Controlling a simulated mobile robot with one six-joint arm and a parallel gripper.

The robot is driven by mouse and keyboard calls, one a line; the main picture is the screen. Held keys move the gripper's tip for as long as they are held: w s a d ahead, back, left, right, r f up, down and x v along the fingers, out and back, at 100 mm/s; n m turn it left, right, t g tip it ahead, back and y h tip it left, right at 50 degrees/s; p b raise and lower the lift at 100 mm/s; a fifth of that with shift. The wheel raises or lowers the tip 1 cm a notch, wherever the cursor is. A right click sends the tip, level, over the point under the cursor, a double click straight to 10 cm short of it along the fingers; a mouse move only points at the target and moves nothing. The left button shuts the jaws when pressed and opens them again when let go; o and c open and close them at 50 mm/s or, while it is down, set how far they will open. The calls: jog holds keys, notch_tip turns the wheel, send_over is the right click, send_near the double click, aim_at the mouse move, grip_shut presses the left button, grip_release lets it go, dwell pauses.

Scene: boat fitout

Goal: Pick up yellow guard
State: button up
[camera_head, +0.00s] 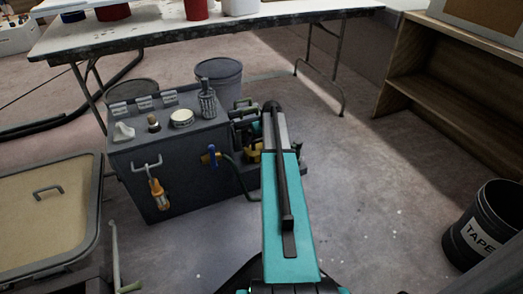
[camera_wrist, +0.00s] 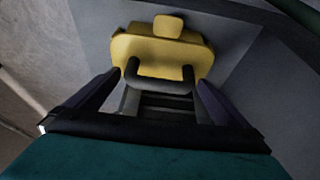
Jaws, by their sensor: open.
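The yellow guard (camera_wrist: 160,48) fills the upper middle of the wrist view. It is a rounded yellow piece with a smaller yellow block on top and a grey U-shaped handle (camera_wrist: 160,84) at its lower edge. My gripper (camera_wrist: 155,80) is open, with one dark finger on each side of the handle. I cannot tell whether either finger touches it. In the head view, a yellow part (camera_head: 254,153), likely the guard, shows beside the grey box, partly hidden by my arm.
The grey box (camera_head: 165,160) carries several fittings and an orange-handled item on its front. A white table (camera_head: 290,14) stands behind it. A tan-topped case (camera_head: 50,220) is at left. A black TAPE bin (camera_head: 490,225) and wooden shelf (camera_head: 440,70) stand right. Floor between is clear.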

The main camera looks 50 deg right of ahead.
dwell(0.3)
jog(key=c, duration=1.6)
jog(key=shift+c, duration=0.2)
jog(key=shift+r, duration=0.1)
notch_tip(320, 180, up, 18)
jog(key=p, duration=0.7)
jog(key=shift+p, duration=0.35)
jog(key=shift+s, duration=0.1)
